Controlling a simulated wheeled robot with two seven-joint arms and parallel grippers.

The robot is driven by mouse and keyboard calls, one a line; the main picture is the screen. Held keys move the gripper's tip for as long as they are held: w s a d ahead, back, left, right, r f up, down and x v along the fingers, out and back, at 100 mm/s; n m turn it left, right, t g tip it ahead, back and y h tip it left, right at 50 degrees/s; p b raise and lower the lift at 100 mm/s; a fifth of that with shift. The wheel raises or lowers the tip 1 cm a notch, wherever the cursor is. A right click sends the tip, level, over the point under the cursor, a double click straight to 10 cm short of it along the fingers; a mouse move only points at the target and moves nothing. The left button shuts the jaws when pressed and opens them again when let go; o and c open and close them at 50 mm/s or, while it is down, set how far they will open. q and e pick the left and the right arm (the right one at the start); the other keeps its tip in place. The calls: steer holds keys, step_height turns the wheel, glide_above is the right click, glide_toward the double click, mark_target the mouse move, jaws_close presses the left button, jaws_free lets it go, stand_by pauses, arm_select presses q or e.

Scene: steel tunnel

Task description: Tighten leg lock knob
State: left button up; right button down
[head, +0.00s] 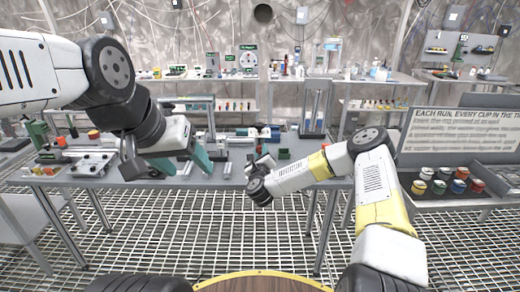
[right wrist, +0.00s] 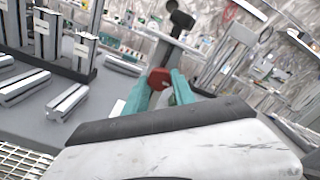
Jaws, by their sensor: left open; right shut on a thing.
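A red knob (right wrist: 159,79) shows in the right wrist view, between the teal fingers of my right gripper (right wrist: 160,90), which is shut on it. A grey post (right wrist: 170,52) with a black top piece (right wrist: 181,18) rises just behind the knob. In the head view the knob cannot be made out, and my right gripper's fingertips are hidden by the wrist, over the front of the workbench. My left gripper (head: 184,163) is open and empty, its teal fingers apart over the bench, left of my right wrist.
The grey workbench (head: 215,178) holds metal rails, blocks and a clamp fixture (head: 92,163) at its left. In the right wrist view, metal profiles (right wrist: 68,102) lie left of the gripper. A rack of coloured cups (head: 440,184) stands right. Grated floor (head: 180,240) lies in front.

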steer(key=shift+f, duration=0.1)
stand_by(0.3)
steer(key=c, duration=1)
jaws_free()
steer(key=shift+c, duration=0.2)
steer(key=s, duration=0.8)
steer(key=shift+w, duration=0.1)
